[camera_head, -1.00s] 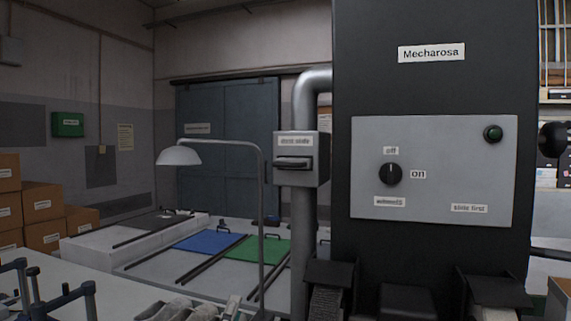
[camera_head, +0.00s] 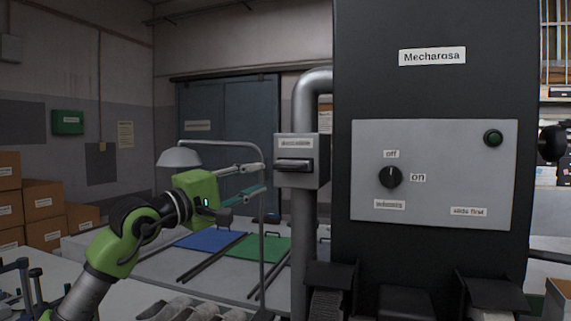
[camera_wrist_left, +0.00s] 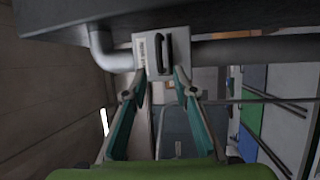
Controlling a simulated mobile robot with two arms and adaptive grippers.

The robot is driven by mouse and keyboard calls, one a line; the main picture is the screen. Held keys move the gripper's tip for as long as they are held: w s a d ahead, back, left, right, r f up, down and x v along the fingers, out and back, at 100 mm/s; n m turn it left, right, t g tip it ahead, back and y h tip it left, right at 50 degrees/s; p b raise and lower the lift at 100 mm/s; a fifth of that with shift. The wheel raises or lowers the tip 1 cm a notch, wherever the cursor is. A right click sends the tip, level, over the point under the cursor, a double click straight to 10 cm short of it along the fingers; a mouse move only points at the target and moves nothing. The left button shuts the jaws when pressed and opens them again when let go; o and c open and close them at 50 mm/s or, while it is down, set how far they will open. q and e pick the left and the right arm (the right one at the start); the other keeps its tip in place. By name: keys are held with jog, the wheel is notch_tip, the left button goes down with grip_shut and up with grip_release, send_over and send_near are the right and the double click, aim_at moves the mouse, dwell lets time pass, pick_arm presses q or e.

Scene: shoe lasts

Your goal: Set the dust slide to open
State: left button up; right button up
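The dust slide (camera_head: 314,175) is a grey box on the vertical metal pipe left of the black machine, with a label above its dark handle (camera_head: 293,165). In the left wrist view the handle (camera_wrist_left: 158,52) stands ahead of the fingertips, beside its label. My left gripper (camera_head: 259,179) is open and empty, left of the dust slide, with its fingers pointing right towards it. In the left wrist view its fingertips (camera_wrist_left: 160,73) lie apart, one to each side of the handle's line, and seem short of it. My right gripper is not in view.
A thin lamp (camera_head: 180,157) stands close to my left gripper. Blue (camera_head: 210,240) and green (camera_head: 262,249) mats lie on the table behind. Cardboard boxes (camera_head: 43,200) are at the left.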

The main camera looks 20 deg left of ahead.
aim_at(284, 169)
pick_arm(q)
jog(key=p+x, duration=0.4)
jog(key=x, duration=0.5)
jog(key=shift+w+d+r, duration=0.2)
jog(key=shift+w, duration=0.15)
jog(key=shift+w+d+p, duration=0.2)
jog(key=shift+w+p, duration=0.15)
jog(key=shift+w, duration=0.15)
jog(key=shift+f, duration=0.1)
jog(key=shift+s, duration=0.1)
grip_shut()
